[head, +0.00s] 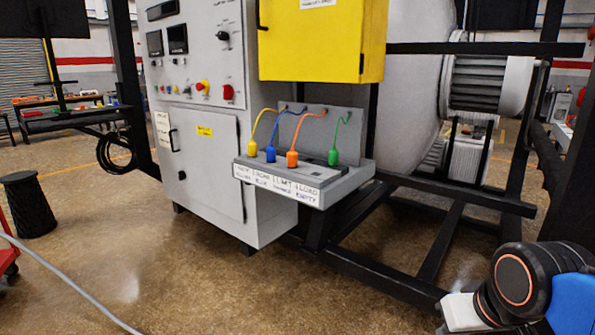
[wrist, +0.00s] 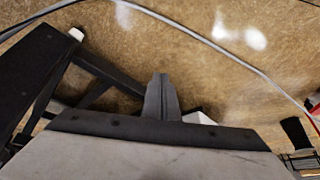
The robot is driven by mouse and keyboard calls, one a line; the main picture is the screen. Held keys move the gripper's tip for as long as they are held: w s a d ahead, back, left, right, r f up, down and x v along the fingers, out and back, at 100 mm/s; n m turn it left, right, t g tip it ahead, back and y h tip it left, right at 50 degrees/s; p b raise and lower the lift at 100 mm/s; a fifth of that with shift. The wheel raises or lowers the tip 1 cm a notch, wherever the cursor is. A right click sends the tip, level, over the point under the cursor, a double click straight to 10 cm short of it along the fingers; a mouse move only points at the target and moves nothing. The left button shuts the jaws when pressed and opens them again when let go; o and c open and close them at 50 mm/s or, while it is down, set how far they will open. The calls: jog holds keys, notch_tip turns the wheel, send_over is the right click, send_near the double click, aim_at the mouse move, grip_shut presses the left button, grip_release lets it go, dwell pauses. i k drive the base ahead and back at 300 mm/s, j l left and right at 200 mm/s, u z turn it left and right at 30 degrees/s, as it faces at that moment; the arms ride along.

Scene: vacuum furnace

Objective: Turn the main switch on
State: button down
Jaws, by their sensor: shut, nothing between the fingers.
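A grey control cabinet (head: 195,110) stands left of centre in the head view. On its front are a red rotary knob (head: 228,92) at the lower right of the panel, a red and yellow button (head: 202,87), and a black knob (head: 222,36) higher up. The labels are too small to read, so I cannot tell for certain which is the main switch; the red rotary knob looks most like one. My gripper (wrist: 161,95) is shut and empty in the wrist view, above the floor and away from the cabinet. The wrist view does not show the panel.
A yellow box (head: 322,40) hangs right of the panel. Below it, a grey shelf (head: 345,185) holds blue, yellow, orange and green plugs on cables. A black frame (head: 430,240) spans the right. A grey cable (head: 70,280) crosses the floor; the floor before the cabinet is otherwise clear.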

aim_at(228, 90)
jog(key=u, duration=0.75)
jog(key=i+j+u, duration=0.15)
jog(key=i+u, duration=0.65)
jog(key=i, duration=0.3)
